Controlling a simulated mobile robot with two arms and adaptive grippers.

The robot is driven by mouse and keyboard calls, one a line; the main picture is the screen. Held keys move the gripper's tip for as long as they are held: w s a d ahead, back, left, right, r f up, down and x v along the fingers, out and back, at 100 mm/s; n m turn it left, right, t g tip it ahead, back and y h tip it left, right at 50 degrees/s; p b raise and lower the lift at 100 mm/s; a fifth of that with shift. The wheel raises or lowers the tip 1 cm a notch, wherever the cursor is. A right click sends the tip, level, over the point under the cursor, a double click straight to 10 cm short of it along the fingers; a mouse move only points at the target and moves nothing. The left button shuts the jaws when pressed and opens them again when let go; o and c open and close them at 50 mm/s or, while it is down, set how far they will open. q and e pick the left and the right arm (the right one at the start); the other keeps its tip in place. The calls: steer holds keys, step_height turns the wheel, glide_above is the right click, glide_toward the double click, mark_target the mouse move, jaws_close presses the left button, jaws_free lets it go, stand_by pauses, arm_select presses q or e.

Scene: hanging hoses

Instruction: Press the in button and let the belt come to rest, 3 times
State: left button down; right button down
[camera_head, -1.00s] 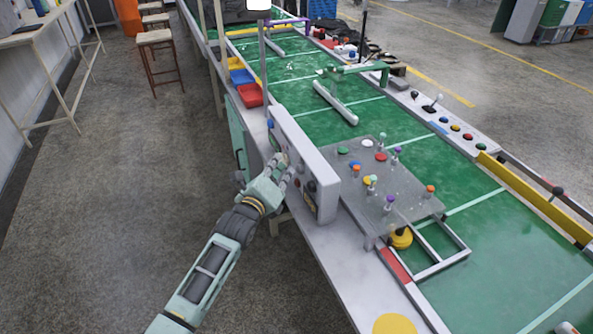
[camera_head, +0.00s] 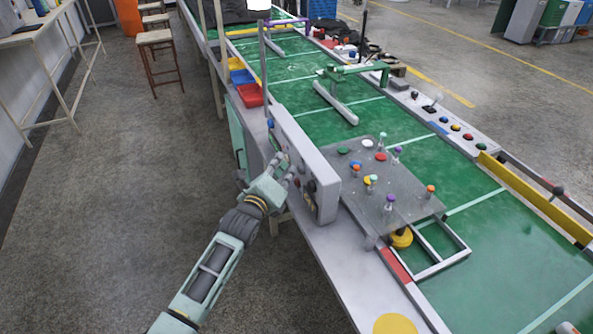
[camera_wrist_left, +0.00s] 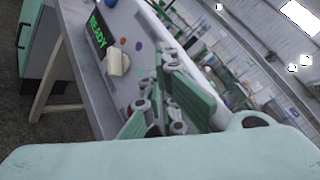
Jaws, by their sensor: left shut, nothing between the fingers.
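A pale control box (camera_head: 313,165) stands along the near edge of the green belt (camera_head: 360,115). Its face carries several small controls and a display (camera_wrist_left: 97,27) that reads READY in green in the left wrist view. I cannot read which one is the in button. My left gripper (camera_head: 286,163) is shut and empty, close to the box face; whether it touches a button is unclear. My right gripper is not in view.
A grey plate (camera_head: 400,200) with coloured pegs and discs sits over the belt beyond the box. Red and blue bins (camera_head: 249,95) stand farther along the near side. A second button panel (camera_head: 440,117) lies across the belt. Floor left of my arm is clear.

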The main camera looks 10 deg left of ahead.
arm_select(q)
steer(key=shift+d, duration=0.2)
stand_by(0.3)
steer(key=shift+s+a+p, duration=0.45)
steer(key=shift+a, duration=0.35)
steer(key=shift+s+a+p, duration=0.5)
steer(key=shift+s+a, duration=0.2)
steer(key=shift+a, duration=0.35)
steer(key=shift+s+a+p, duration=0.5)
steer(key=shift+s+a, duration=0.2)
steer(key=shift+a, duration=0.35)
stand_by(2.7)
